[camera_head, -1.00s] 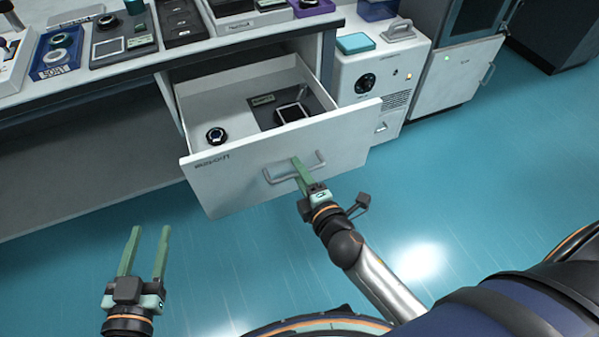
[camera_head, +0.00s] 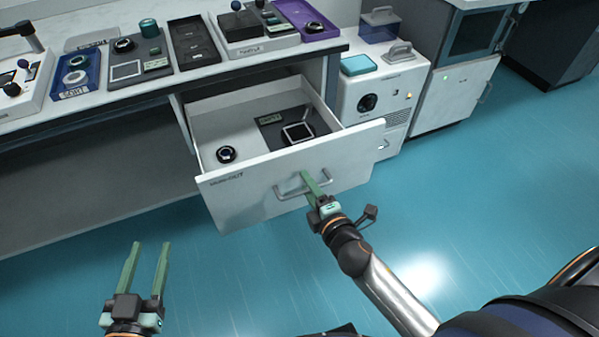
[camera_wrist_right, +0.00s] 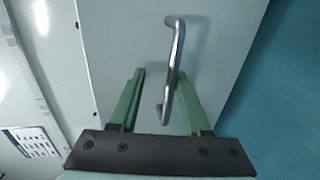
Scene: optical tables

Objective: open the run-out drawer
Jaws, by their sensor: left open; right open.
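The run-out drawer (camera_head: 240,198) is a white drawer under the bench and stands pulled well out. Inside it lie a round dark-ringed part (camera_head: 226,154) and a square-framed part (camera_head: 297,132) by a dark plate. Its grey bar handle (camera_head: 290,192) is on the front; it also shows in the right wrist view (camera_wrist_right: 176,62). My right gripper (camera_head: 311,180) is at the handle; in the right wrist view its green fingers (camera_wrist_right: 160,88) stand apart on either side of the bar. My left gripper (camera_head: 148,262) is open and empty, low at the left, away from the drawer.
The bench top (camera_head: 190,79) holds several trays and devices, including a blue tray (camera_head: 76,75) and a purple tray (camera_head: 307,22). A white cabinet unit (camera_head: 386,95) stands right of the drawer. The teal floor (camera_head: 470,190) in front is clear.

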